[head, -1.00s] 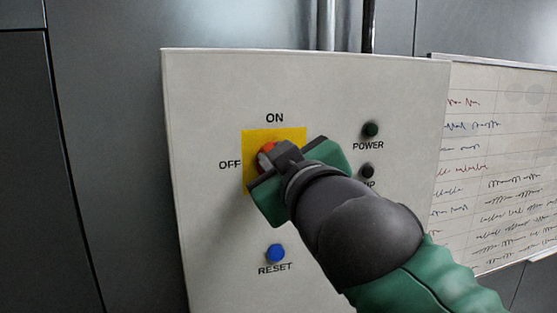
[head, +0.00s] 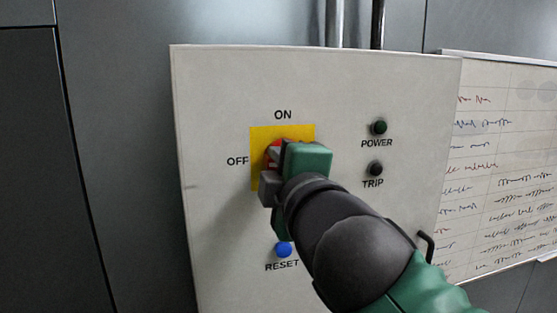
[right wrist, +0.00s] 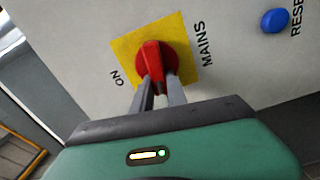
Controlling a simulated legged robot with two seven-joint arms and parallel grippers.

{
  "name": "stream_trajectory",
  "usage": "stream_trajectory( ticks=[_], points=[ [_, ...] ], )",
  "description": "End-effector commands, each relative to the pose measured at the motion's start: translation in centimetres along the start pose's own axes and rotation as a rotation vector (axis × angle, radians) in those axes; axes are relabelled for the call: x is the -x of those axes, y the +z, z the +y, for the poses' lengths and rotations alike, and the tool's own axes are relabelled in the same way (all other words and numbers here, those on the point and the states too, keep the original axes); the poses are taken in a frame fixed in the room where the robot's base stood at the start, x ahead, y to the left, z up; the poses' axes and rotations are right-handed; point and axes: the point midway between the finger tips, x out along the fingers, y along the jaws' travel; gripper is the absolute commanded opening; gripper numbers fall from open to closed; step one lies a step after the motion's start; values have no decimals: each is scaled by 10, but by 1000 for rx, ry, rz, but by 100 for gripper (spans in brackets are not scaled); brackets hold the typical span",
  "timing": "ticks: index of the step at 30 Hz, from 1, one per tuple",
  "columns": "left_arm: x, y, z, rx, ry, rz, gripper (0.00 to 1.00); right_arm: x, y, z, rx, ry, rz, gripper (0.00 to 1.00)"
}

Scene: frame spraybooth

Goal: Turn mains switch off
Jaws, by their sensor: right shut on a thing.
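The mains switch is a red rotary knob (right wrist: 153,62) on a yellow square plate (head: 262,136) on a pale panel. In the head view, ON is printed above the plate and OFF to its left; only a bit of red shows beside my gripper. In the right wrist view, the knob's raised grip runs roughly across the line from ON to MAINS, towards my fingers. My right gripper (right wrist: 160,92) is shut on this grip; it covers much of the switch in the head view (head: 274,168). Which end of the knob points where is not clear. My left gripper is out of view.
A blue RESET button (head: 283,250) is close below my right gripper. Dark POWER (head: 378,127) and TRIP (head: 375,168) lamps sit to the right. A written board (head: 505,160) hangs right of the panel. The panel's left side is clear.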

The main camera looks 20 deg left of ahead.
Motion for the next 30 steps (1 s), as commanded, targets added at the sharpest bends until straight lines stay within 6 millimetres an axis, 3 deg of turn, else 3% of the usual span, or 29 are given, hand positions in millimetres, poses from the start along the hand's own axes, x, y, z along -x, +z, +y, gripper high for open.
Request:
stream_trajectory(
  ticks=[10, 26, 27, 30],
  points=[
    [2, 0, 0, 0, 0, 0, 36, -2, 0, -10, 134, -13, 0, 0],
    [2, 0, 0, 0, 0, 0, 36, -2, 0, -12, 157, -15, 0, 0],
    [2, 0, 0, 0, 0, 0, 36, -2, 0, -11, 157, -15, 0, 23],
    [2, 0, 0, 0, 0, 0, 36, -2, 0, -10, 156, -13, 0, 36]
  ],
)
